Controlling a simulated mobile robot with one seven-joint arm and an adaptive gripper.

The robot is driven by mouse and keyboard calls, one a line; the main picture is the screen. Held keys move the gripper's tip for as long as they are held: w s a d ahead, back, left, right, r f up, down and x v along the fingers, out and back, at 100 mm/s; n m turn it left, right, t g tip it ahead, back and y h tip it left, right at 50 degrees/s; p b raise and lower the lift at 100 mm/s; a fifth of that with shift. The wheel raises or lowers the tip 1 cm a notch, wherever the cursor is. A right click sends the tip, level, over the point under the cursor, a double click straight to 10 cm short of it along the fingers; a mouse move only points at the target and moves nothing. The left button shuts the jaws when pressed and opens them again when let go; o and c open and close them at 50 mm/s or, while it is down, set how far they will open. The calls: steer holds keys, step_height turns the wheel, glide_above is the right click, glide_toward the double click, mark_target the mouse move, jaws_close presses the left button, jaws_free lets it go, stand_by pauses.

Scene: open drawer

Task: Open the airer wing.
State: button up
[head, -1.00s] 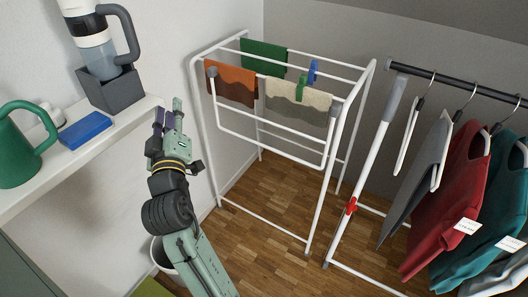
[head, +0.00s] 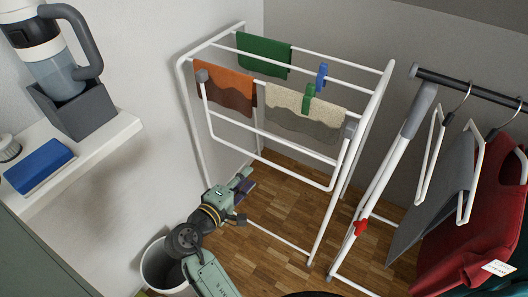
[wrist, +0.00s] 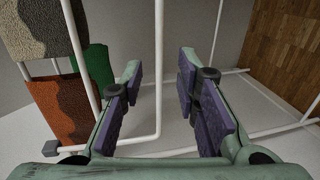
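The white airer (head: 385,90) stands against the back wall. Its wing (head: 207,108), a white U-shaped tube frame, hangs down at the front from two grey hinges. My gripper (head: 243,184) is low in front of the airer, near and below the wing's lower left corner in the head view. In the wrist view my gripper (wrist: 159,75) is open, its purple-padded fingers spread. A bent tube of the wing (wrist: 158,112) shows between the fingers, touching neither pad visibly. Whether it lies within their reach is unclear.
A green cloth (head: 264,56), an orange-brown cloth (head: 225,88) and a beige-grey cloth (head: 300,115) hang on the airer, with two pegs. A clothes rail (head: 375,175) stands close on the right. A white bin (head: 160,268) is beside my arm. Wooden floor is open beneath the airer.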

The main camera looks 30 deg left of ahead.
mark_target(264, 160)
steer(key=w, duration=0.3)
steer(key=w+f+p, duration=0.1)
steer(key=w, duration=0.2)
steer(key=w+f+p, duration=0.1)
steer(key=w, duration=0.3)
steer(key=shift+w+d, duration=0.1)
steer(key=shift+d, duration=0.1)
steer(key=shift+c, duration=0.5)
jaws_close()
